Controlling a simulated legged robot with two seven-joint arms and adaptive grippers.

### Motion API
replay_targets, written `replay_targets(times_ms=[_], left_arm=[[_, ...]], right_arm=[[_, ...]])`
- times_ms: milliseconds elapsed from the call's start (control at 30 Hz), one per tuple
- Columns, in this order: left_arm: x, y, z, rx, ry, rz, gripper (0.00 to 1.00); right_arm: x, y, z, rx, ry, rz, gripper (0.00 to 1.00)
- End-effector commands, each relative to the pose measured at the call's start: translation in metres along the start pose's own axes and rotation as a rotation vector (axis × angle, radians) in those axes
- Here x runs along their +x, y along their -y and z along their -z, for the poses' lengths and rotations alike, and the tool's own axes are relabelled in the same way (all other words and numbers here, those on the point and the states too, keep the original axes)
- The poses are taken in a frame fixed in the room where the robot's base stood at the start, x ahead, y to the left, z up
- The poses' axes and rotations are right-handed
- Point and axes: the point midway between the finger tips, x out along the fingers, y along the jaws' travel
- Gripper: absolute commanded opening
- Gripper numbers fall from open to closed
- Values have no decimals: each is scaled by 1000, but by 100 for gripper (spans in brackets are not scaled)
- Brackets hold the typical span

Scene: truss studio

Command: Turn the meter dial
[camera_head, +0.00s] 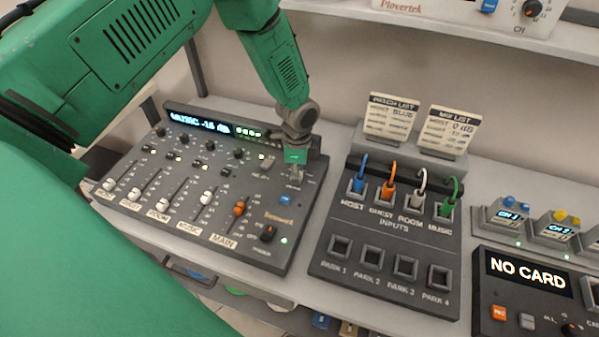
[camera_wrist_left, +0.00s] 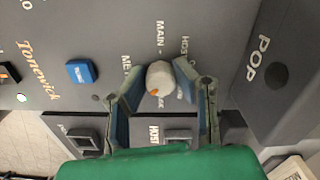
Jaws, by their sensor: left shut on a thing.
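The meter dial (camera_wrist_left: 160,78) is a pale grey knob with an orange mark, on the dark mixer panel. In the wrist view it sits between the two fingers of my left gripper (camera_wrist_left: 155,85), with labels such as MAIN and HOST beside it. The fingers are closed on its sides. In the head view my left gripper (camera_head: 295,172) reaches down to the upper right part of the mixer (camera_head: 262,252), and the dial is mostly hidden there. My right gripper is not in view.
A patch box (camera_head: 327,262) with several coloured plugs stands right of the mixer. Two cards (camera_head: 390,117) stand behind it. A NO CARD device (camera_head: 527,275) is at the far right. A blue button (camera_wrist_left: 82,71) lies near the dial. The mixer has several faders and knobs.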

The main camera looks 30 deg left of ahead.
Motion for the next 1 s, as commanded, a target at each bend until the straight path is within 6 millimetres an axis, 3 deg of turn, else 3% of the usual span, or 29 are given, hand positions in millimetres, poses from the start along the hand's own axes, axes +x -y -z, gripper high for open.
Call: replay_targets(times_ms=[33,633,1000], left_arm=[[-4,3,8,3,-19,10,0],[-4,4,9,-36,-20,13,0],[-4,4,9,-285,-23,11,0]], right_arm=[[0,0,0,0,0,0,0],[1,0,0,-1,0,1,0],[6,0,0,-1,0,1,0]])
